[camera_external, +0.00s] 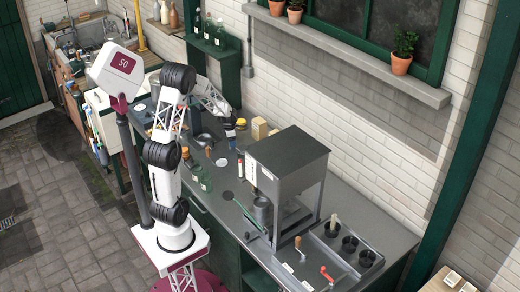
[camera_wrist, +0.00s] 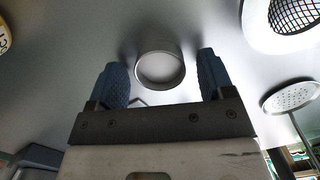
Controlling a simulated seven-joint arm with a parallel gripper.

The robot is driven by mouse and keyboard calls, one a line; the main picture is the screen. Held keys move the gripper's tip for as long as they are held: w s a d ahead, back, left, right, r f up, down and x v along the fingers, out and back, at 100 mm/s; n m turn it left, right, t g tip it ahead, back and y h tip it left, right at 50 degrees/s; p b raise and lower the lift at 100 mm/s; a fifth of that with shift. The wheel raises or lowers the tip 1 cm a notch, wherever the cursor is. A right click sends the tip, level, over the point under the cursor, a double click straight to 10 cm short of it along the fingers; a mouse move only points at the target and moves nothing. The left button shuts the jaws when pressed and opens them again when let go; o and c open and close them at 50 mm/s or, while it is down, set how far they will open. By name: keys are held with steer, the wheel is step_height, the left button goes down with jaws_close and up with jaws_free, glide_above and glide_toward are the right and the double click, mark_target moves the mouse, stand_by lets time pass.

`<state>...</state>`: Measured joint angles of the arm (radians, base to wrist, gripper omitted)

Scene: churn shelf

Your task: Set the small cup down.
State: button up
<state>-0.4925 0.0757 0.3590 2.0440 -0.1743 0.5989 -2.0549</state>
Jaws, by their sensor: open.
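A small round metal cup (camera_wrist: 160,70) shows in the wrist view, its open mouth towards the camera, against a smooth grey surface. My gripper (camera_wrist: 162,76) is open, with one blue finger on each side of the cup. A gap shows between each finger and the cup's rim, so the fingers look apart from it. In the external view my gripper (camera_external: 230,126) is low over the back part of the grey counter (camera_external: 226,168). I cannot make out the small cup there.
In the wrist view, a white-rimmed mesh strainer (camera_wrist: 291,16) and a perforated metal disc with a handle (camera_wrist: 291,96) are at right. Part of a yellow-edged round thing (camera_wrist: 3,38) is at upper left.

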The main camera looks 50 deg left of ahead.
steer(key=shift+r, duration=0.15)
step_height(320, 180, up, 12)
steer(key=s, duration=0.1)
steer(key=shift+s+a, duration=0.2)
steer(key=shift+a, duration=0.1)
stand_by(0.4)
stand_by(0.7)
steer(key=s+d+r+m, duration=0.55)
steer(key=d+m, duration=0.25)
steer(key=d, duration=0.2)
steer(key=s+d+r+m, duration=0.4)
steer(key=s+d+m, duration=0.2)
steer(key=d+m, duration=0.25)
steer(key=s+d+r+m+t, duration=0.1)
steer(key=s+d+m, duration=1)
steer(key=s+m, duration=0.3)
steer(key=shift+s+d, duration=0.3)
steer(key=shift+s, duration=0.45)
